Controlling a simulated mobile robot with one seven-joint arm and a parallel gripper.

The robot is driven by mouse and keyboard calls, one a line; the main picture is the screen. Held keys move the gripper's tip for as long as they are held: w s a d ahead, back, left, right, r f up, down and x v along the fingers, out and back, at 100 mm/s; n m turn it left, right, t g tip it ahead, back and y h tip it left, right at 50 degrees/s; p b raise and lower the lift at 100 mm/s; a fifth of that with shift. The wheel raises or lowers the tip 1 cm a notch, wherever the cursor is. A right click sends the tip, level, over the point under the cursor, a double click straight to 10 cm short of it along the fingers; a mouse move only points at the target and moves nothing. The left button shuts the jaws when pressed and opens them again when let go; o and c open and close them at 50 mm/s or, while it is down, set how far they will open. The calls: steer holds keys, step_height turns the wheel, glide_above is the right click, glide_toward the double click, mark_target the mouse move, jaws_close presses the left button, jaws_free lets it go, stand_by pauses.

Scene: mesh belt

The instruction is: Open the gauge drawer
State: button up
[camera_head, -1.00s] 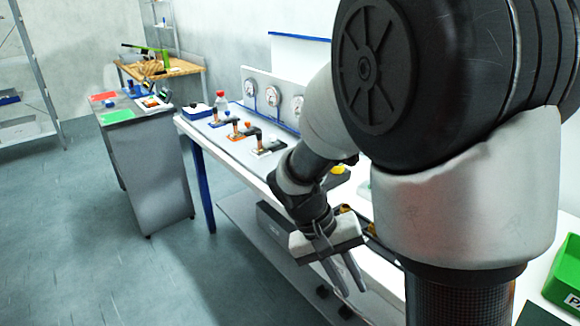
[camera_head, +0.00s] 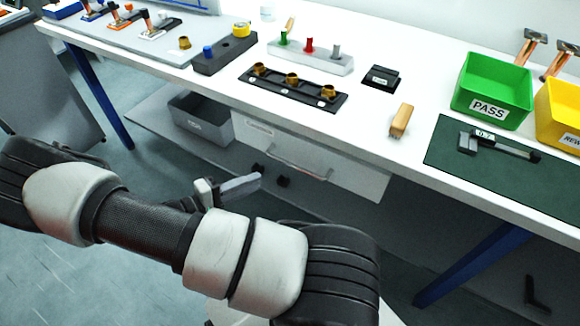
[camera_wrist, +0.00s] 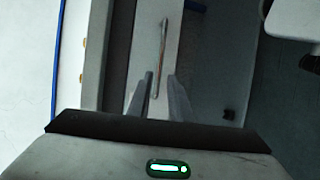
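The gauge drawer (camera_head: 345,172) has a pale front under the white bench top, with a small label (camera_head: 258,127) and a bar handle (camera_head: 300,166). The drawer looks shut. My gripper (camera_head: 256,181) is in front of and below the drawer front, to the left of the handle and apart from it in the head view. In the wrist view, my gripper (camera_wrist: 160,82) is open, its two fingers spread with nothing held. The handle (camera_wrist: 163,45) runs lengthwise in that view, its near end lined up between the fingers. The drawer front (camera_wrist: 143,55) lies behind it.
On the bench top (camera_head: 375,150) stand a black fixture (camera_head: 291,88), a green PASS bin (camera_head: 494,92), a yellow bin (camera_head: 562,110) and a caliper on a dark green mat (camera_head: 440,155). A grey bin (camera_head: 200,120) sits below, left of the drawer. Blue legs (camera_head: 470,262) support the bench.

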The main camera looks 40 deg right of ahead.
mark_target(293, 165)
steer(key=d+f, duration=0.1)
steer(key=d, duration=0.4)
steer(key=d+f, duration=0.1)
steer(key=d, duration=0.3)
steer(key=d+b, duration=0.1)
steer(key=d, duration=0.4)
steer(key=shift+s+d+f, duration=0.1)
steer(key=shift+d+f, duration=0.2)
steer(key=shift+f, duration=0.1)
jaws_close()
